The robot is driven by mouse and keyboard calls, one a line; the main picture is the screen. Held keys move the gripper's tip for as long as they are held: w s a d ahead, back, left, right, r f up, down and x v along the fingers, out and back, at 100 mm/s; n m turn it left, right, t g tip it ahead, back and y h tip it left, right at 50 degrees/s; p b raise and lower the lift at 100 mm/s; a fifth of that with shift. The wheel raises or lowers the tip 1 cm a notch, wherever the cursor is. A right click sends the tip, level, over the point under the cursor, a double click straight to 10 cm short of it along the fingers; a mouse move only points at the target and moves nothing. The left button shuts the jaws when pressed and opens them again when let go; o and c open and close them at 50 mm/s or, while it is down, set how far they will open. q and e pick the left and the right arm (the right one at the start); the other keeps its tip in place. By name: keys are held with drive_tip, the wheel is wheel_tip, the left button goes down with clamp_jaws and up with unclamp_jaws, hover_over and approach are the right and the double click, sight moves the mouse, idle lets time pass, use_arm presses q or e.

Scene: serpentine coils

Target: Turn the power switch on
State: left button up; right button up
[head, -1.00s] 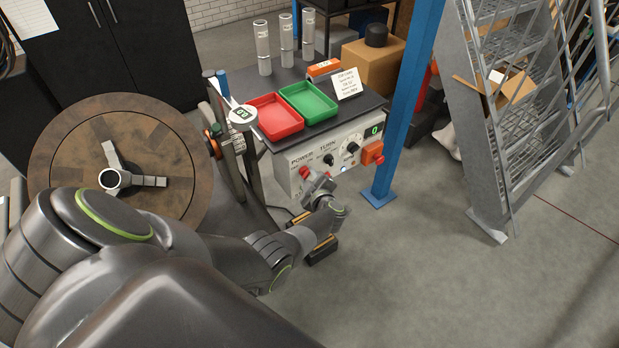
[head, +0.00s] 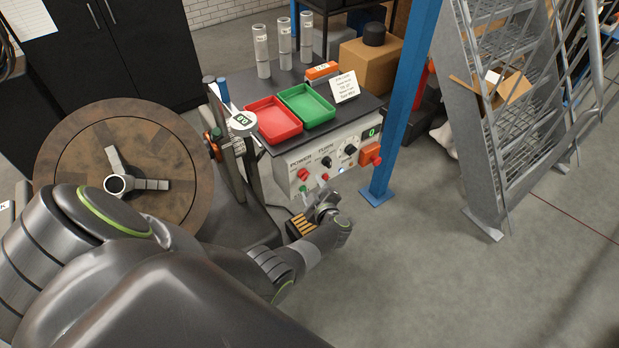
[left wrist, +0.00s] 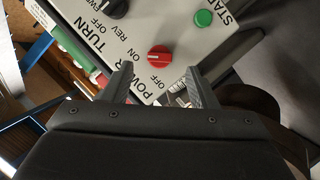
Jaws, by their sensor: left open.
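The red power switch (head: 303,174) is a round knob on the front of the grey-white control panel (head: 345,140), under the word POWER. In the left wrist view the red knob (left wrist: 159,56) sits beside the ON and OFF markings, just beyond the fingertips. I cannot tell surely which marking it points to. My left gripper (left wrist: 158,82) is open and empty, its fingers on either side of the line to the knob, apart from it. In the head view my left gripper (head: 325,207) is low in front of the panel. My right gripper is in neither view.
A black TURN knob (left wrist: 115,8) and a green START button (left wrist: 203,18) are near the switch. A red tray (head: 273,120) and a green tray (head: 307,106) lie on top. A blue post (head: 405,100) stands right of the panel; a large spool (head: 70,150) is at left.

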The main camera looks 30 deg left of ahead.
use_arm(q)
drive_tip(key=p+v, duration=0.5)
drive_tip(key=v, duration=0.7)
drive_tip(key=shift+d+r, duration=0.15)
drive_tip(key=shift+d, duration=0.05)
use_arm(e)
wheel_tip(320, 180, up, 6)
use_arm(q)
drive_tip(key=shift+s, duration=0.1)
drive_tip(key=s+f+m+h+b, duration=0.45)
drive_tip(key=s+f+m, duration=0.2)
drive_tip(key=f, duration=0.55)
drive_tip(key=s+f+m+h+b, duration=0.5)
drive_tip(key=s+f, duration=0.3)
drive_tip(key=f, duration=0.4)
drive_tip(key=s+a+f+m+g+b, duration=0.1)
drive_tip(key=s+f, duration=0.3)
drive_tip(key=s, duration=0.5)
drive_tip(key=s+a+f+m+g+b, duration=0.1)
drive_tip(key=s+a+f+m+g, duration=0.2)
drive_tip(key=s, duration=0.7)
drive_tip(key=s+a+f+m+g+h+b, duration=0.1)
drive_tip(key=s+a+f+m+g+b, duration=0.1)
drive_tip(key=s+f, duration=0.5)
drive_tip(key=shift+s+f+m+g, duration=0.2)
drive_tip(key=shift+s+m+g, duration=0.55)
drive_tip(key=shift+s+g, duration=0.4)
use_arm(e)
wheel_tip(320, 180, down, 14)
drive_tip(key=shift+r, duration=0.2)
